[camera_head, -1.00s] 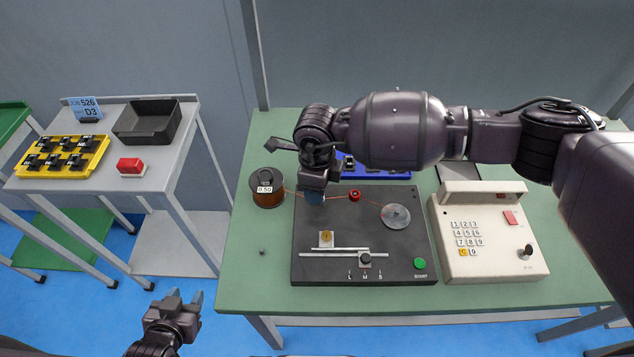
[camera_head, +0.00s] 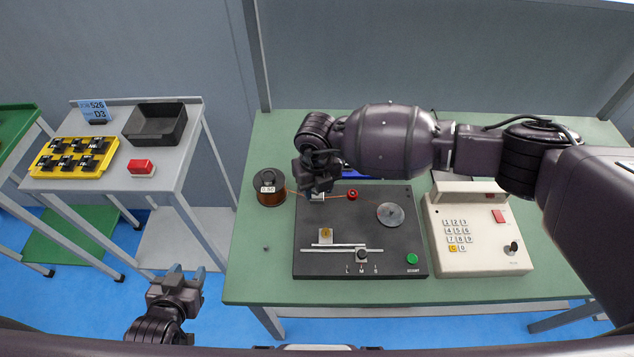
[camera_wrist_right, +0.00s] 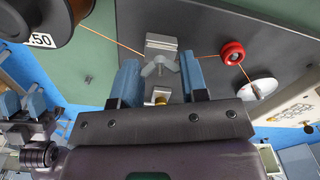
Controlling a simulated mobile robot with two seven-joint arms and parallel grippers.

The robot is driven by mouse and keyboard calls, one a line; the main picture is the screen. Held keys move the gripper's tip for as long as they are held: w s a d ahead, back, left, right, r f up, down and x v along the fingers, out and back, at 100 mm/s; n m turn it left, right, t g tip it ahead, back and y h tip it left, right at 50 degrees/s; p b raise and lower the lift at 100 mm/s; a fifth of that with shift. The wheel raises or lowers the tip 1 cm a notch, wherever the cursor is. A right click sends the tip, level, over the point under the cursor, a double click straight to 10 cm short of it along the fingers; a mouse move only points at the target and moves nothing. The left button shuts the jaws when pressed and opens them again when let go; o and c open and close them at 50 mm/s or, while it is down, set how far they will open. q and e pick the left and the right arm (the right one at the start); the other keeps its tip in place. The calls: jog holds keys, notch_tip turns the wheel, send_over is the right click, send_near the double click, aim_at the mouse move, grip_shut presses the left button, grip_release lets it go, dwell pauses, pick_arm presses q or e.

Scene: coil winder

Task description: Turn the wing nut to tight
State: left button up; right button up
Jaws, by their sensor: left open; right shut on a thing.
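The grey metal wing nut (camera_wrist_right: 160,66) sits on a small metal clamp block (camera_wrist_right: 161,43) in the right wrist view. A copper wire runs from the spool (camera_head: 269,188) past the block to a red pulley (camera_head: 352,194). My right gripper (camera_wrist_right: 159,76) has its blue fingers on either side of the wing nut, shut on its wings. In the head view my right gripper (camera_head: 318,190) hides the wing nut. My left gripper (camera_head: 186,270) is open and empty, off the front left of the green table.
The dark winder base (camera_head: 310,262) carries a grey disc (camera_head: 390,214), a slider (camera_head: 361,255) and a green button (camera_head: 411,258). A beige keypad box (camera_head: 480,255) stands on its right. A side table at left holds a yellow tray (camera_head: 50,171), black bin (camera_head: 155,135) and red button (camera_head: 141,167).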

jog(key=m+p, duration=0.1)
jog(key=m, duration=0.1)
jog(key=shift+m, duration=1.1)
jog(key=o, duration=0.9)
notch_tip(320, 180, up, 11)
jog(key=shift+f, duration=0.15)
